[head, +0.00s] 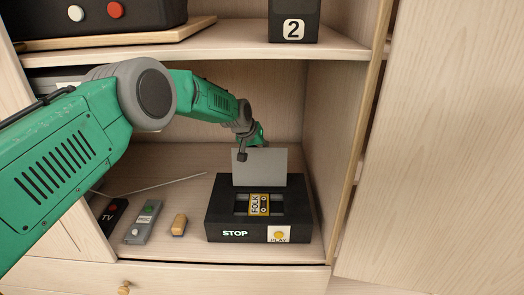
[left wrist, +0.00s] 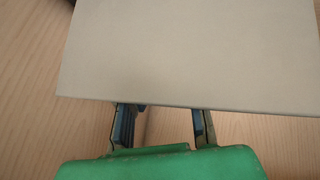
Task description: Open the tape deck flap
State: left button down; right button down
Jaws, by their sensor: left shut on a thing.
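The black tape deck (head: 221,215) sits on the lower shelf of the cabinet. Its pale grey flap (head: 262,168) stands upright at the back of the deck's top, and a cassette labelled FOLK (head: 259,204) shows in the well in front of it. My left gripper (head: 243,154) is at the flap's upper left edge. In the left wrist view, the flap (left wrist: 190,50) fills the upper part and covers the fingertips; the fingers (left wrist: 160,125) show below its edge, apart from each other. The left gripper is shut on the flap. My right gripper is not in view.
A dark TV remote (head: 112,215), a grey remote (head: 143,222) and a small tan block (head: 179,225) lie left of the deck. The cabinet's side wall (head: 335,130) stands close on the right. An upper shelf (head: 240,42) is above my arm.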

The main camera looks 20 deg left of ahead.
pick_arm(q)
jog(key=shift+a, duration=0.4)
jog(key=c, duration=1.4)
grip_release()
jog(key=shift+a, duration=0.1)
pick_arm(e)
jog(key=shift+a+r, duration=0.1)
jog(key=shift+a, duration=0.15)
pick_arm(q)
jog(key=shift+f, duration=0.1)
